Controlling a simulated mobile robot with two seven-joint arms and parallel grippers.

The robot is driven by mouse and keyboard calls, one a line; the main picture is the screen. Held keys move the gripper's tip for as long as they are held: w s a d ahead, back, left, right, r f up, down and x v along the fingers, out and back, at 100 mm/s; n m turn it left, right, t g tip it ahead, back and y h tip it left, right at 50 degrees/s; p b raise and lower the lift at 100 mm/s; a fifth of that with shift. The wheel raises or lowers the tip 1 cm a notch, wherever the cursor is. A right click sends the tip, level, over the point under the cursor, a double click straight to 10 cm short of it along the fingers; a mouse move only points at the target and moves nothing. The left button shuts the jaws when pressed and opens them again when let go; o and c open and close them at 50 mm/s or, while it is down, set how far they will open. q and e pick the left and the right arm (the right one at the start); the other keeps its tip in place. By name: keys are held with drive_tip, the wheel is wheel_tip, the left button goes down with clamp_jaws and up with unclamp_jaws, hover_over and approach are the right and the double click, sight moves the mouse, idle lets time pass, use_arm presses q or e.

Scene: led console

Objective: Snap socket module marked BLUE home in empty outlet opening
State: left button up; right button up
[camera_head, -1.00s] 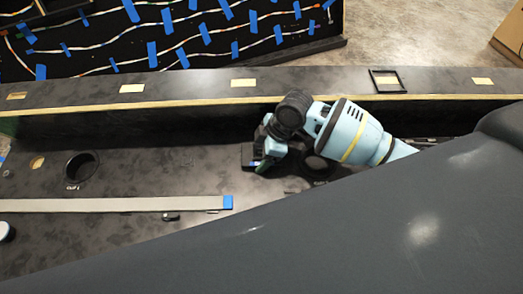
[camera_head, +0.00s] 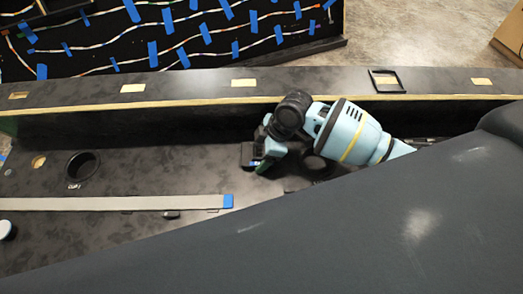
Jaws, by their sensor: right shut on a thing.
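My right gripper (camera_head: 262,161) points down at the dark lower deck of the console, close to the wall under the ledge. It is shut on a small dark thing (camera_head: 248,153), which shows beside the fingers. I take it for the socket module; no BLUE marking is readable, and the fingers hide part of it. I cannot tell whether it touches the deck. A black square frame (camera_head: 387,81) with a lighter middle stands out on the ledge at right; I cannot tell whether it is the empty outlet opening. My left gripper is not in view.
The ledge (camera_head: 185,85) carries several pale rectangular patches. On the lower deck are a round black cup hole (camera_head: 81,168), a dark round hole (camera_head: 316,167) by my right wrist and a long grey strip (camera_head: 120,204) with a blue end. A taped cable board (camera_head: 110,40) stands behind.

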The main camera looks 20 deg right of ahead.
drive_tip(key=shift+f, duration=0.25)
idle(0.7)
